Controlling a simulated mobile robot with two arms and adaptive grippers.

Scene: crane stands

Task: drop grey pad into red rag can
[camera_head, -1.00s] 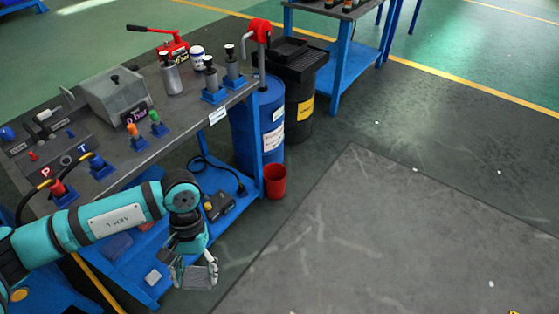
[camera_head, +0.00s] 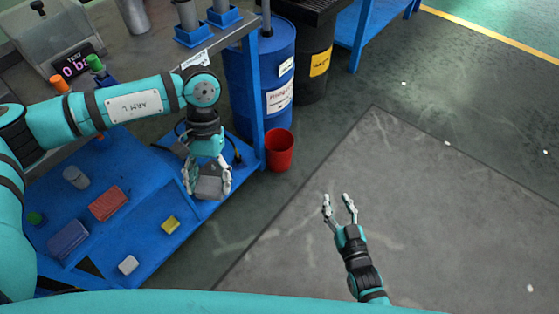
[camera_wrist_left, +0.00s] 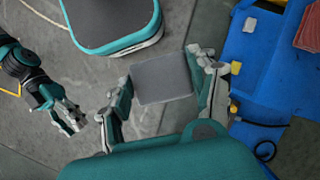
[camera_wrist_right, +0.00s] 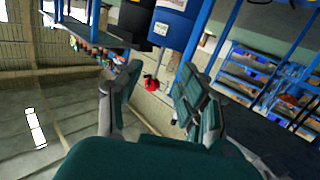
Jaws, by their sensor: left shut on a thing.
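The grey pad (camera_head: 209,187) is held between the fingers of my left gripper (camera_head: 207,185), in front of the blue shelf's edge in the head view. The left wrist view shows the square pad (camera_wrist_left: 162,80) spanning the space between both fingers. The red rag can (camera_head: 279,150) stands upright on the floor beside the blue bench leg, to the right of and beyond my left gripper. A small red shape that looks like the can (camera_wrist_right: 151,84) shows in the right wrist view. My right gripper (camera_head: 337,203) is open and empty above the grey floor area, right of the can.
A blue drum (camera_head: 262,85) and a black bin (camera_head: 316,65) stand behind the can. The blue lower shelf (camera_head: 150,215) holds a red block (camera_head: 108,203), a blue block (camera_head: 68,240) and other small items. The floor at right is clear.

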